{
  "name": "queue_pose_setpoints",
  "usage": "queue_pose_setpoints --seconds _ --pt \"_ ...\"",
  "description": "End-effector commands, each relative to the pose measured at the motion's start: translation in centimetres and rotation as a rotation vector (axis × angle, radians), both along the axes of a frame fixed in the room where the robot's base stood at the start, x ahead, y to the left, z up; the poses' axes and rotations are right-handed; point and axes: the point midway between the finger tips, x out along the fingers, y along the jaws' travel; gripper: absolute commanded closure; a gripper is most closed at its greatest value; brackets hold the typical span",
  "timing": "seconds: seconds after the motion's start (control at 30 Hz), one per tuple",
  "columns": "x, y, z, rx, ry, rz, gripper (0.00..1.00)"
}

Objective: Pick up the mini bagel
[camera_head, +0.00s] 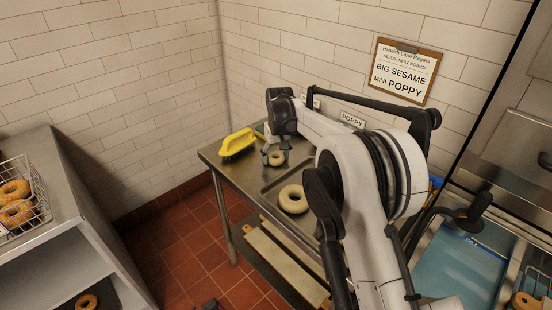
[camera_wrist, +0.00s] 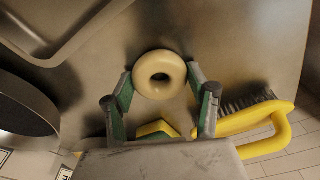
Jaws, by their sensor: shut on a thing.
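The mini bagel (camera_head: 277,158) is a small pale ring near the far end of the steel table. In the wrist view the mini bagel (camera_wrist: 160,57) sits between the fingertips, its hole facing the camera. My gripper (camera_head: 274,153) is over that table end. In the wrist view my gripper (camera_wrist: 159,82) is shut on the mini bagel, a finger against each side. I cannot tell whether the bagel touches the table.
A yellow brush (camera_head: 238,143) lies left of my gripper, close to one finger in the wrist view (camera_wrist: 262,143). A shallow tray (camera_wrist: 42,57) and a dark round vessel (camera_wrist: 22,108) flank the left. A wire basket (camera_head: 38,213) holds browned bagels on the left counter. A wall sign (camera_head: 405,72) hangs behind.

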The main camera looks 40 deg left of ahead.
Motion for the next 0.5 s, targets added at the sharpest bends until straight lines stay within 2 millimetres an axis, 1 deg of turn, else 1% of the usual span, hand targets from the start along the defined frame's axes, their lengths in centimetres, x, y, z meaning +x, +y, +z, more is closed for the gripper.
queue_pose_setpoints --seconds 0.17,0.27,0.37,0.47,0.5 --pt "0.0 0.0 0.3 0.0 0.0 0.0 0.73" --pt "0.0 0.0 1.0 0.0 0.0 0.0 0.73" --pt "0.0 0.0 2.1 0.0 0.0 0.0 0.73" --pt "0.0 0.0 4.1 0.0 0.0 0.0 0.73" --pt "-0.7 0.0 4.6 0.0 0.0 0.002 0.73"
